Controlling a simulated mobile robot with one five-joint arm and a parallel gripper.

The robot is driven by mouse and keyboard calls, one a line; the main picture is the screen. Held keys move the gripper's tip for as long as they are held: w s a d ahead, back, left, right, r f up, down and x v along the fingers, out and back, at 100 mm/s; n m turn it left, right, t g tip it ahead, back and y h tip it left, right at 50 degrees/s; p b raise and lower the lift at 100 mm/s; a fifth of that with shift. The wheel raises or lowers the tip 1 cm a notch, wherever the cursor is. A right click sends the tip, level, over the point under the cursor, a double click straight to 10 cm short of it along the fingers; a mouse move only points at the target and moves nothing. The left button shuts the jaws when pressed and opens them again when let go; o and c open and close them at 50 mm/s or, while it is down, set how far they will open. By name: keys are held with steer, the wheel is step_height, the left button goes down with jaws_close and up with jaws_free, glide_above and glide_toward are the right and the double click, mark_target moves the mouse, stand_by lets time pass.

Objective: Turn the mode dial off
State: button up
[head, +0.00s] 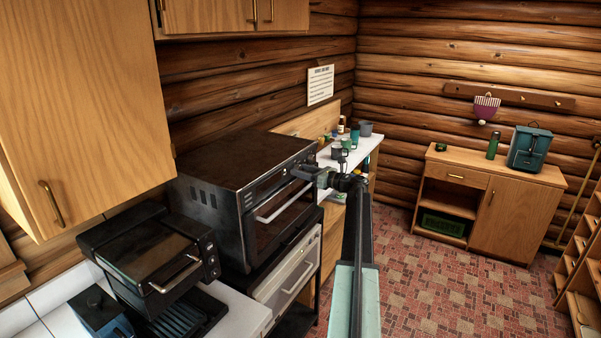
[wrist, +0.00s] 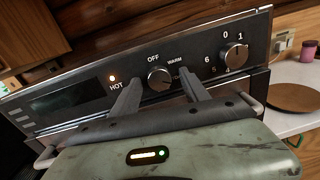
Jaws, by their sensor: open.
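The mode dial (wrist: 160,79) is a round dark knob with a silvery face on the black oven panel. OFF is printed above it, WARM to its upper right and HOT to its left. Its exact pointer setting is hard to read. My gripper (wrist: 159,78) is open, with one finger on each side of the dial; I cannot tell whether they touch it. In the head view my gripper (head: 312,172) is at the upper right front of the dark oven (head: 235,190), hiding the dial there.
A second knob (wrist: 236,55) with numbers sits to the right on the panel. Below is the oven door handle (head: 284,203). A smaller toaster oven (head: 150,255) stands left; a counter with cups (head: 338,151) lies beyond.

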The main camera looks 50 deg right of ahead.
jaws_close()
steer(key=shift+a, duration=0.1)
steer(key=shift+n, duration=0.3)
steer(key=n, duration=1.2)
steer(key=n+y+b, duration=0.1)
steer(key=n, duration=0.5)
steer(key=shift+d, duration=0.3)
steer(key=n+y, duration=0.1)
steer(key=n, duration=0.5)
steer(key=shift+r, duration=0.1)
steer(key=shift+n, duration=0.3)
